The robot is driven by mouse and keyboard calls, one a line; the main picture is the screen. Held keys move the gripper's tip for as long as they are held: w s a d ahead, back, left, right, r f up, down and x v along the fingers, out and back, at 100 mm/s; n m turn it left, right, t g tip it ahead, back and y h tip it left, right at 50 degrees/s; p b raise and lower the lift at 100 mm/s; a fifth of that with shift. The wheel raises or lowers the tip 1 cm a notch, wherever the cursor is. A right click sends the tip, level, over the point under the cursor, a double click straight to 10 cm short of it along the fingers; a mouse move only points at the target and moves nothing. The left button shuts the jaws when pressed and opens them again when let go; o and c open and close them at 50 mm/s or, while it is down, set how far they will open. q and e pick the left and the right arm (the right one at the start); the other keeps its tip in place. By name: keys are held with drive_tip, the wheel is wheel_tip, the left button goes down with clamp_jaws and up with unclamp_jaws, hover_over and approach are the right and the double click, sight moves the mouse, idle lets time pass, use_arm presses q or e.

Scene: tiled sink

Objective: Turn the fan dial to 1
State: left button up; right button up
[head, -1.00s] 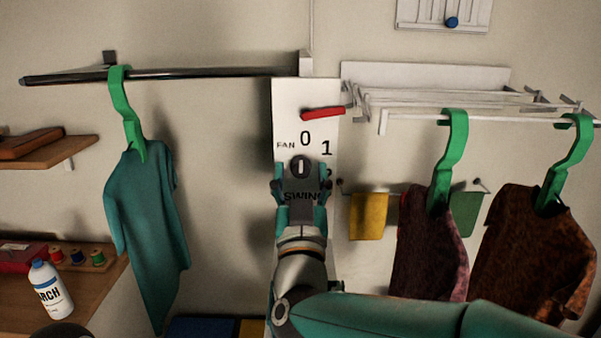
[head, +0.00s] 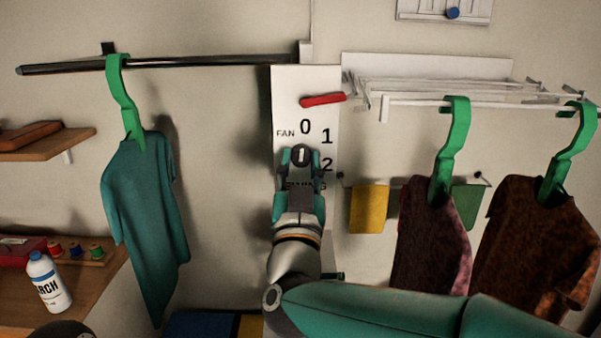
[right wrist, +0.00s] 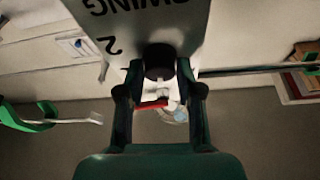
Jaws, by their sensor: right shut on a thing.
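The fan dial (head: 301,154) is a small dark round knob with a white mark on a white wall panel (head: 320,88). The panel has "FAN", 0, 1 and 2 printed around the dial, and its white mark points up, about toward 0. My right gripper (head: 301,158) reaches up from below with a finger on each side of the dial, shut on it. In the right wrist view the dark dial (right wrist: 160,60) sits between the two fingertips, with the panel upside down. The gripper partly covers the "SWING" lettering. My left gripper is not in view.
A red lever (head: 323,100) sits on the panel above the numbers. A dark rod (head: 200,62) with a teal shirt (head: 143,205) is at left. A white rack (head: 430,85) with dark shirts is at right. A white bottle (head: 48,283) stands lower left.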

drive_tip(key=m+h+b, duration=0.2)
drive_tip(key=m, duration=0.1)
drive_tip(key=shift+a+f+b, duration=0.1)
drive_tip(key=shift+f+b, duration=0.15)
drive_tip(key=shift+b, duration=0.05)
drive_tip(key=m+h+b, duration=0.1)
drive_tip(key=m, duration=0.2)
drive_tip(key=shift+r+g, duration=0.1)
drive_tip(key=shift+g, duration=0.3)
drive_tip(key=m+g+h+b, duration=0.1)
drive_tip(key=m, duration=0.2)
drive_tip(key=shift+a+r+m+h, duration=0.1)
drive_tip(key=shift+r+m+h, duration=0.05)
drive_tip(key=shift+m+h, duration=0.2)
drive_tip(key=shift+m+g+h, duration=0.4)
drive_tip(key=shift+m, duration=0.8)
drive_tip(key=shift+m+g+h, duration=0.35)
drive_tip(key=shift+m+g, duration=0.05)
drive_tip(key=shift+m, duration=0.75)
drive_tip(key=o, duration=1.2)
drive_tip(key=shift+c, duration=0.2)
